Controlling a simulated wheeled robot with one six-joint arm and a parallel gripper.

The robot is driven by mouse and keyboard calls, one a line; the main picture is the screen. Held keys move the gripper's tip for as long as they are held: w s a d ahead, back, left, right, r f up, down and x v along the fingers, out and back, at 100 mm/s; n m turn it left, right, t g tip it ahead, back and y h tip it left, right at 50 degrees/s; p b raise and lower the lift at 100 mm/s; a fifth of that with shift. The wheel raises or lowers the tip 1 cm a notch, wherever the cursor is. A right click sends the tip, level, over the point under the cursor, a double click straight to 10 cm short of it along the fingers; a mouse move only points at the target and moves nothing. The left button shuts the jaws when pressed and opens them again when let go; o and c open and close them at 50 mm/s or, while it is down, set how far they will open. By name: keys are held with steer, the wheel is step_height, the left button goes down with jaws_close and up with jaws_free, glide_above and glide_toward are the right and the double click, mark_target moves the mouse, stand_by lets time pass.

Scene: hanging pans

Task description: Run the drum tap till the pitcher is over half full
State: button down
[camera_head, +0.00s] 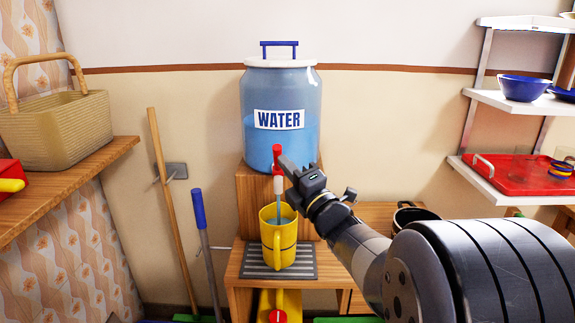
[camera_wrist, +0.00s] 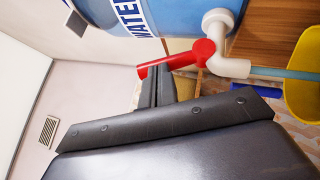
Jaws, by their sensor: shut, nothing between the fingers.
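The blue drum (camera_head: 280,95), labelled WATER, stands on a wooden block and looks a bit over half full. Its tap has a red handle (camera_wrist: 203,50) and a white spout (camera_wrist: 226,67). A pale blue stream (camera_wrist: 268,72) runs from the spout into the yellow pitcher (camera_head: 278,246), which stands upright below the tap; its edge shows in the wrist view (camera_wrist: 303,85). Water shows inside the pitcher's mouth, but its exact level is hard to tell. My gripper (camera_head: 281,160) is shut and empty, its tips right by the red handle; I cannot tell if they touch it.
The pitcher stands on a grey ridged mat (camera_head: 255,268) on a wooden stand. A broom handle (camera_head: 168,200) and a blue-topped handle (camera_head: 200,212) lean at left. A wicker basket (camera_head: 60,132) sits on the left shelf. A dark pot (camera_head: 413,217) is behind my arm.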

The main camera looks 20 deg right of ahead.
steer(key=m+g+p, duration=0.1)
steer(key=p, duration=0.2)
steer(key=w+r+m+g+h+p, duration=0.1)
steer(key=p, duration=0.2)
steer(key=r+m+g+p, duration=0.1)
steer(key=p, duration=0.2)
steer(key=shift+w+d+g+h, duration=0.3)
steer(key=shift+w+h, duration=0.1)
steer(key=shift+f, duration=0.15)
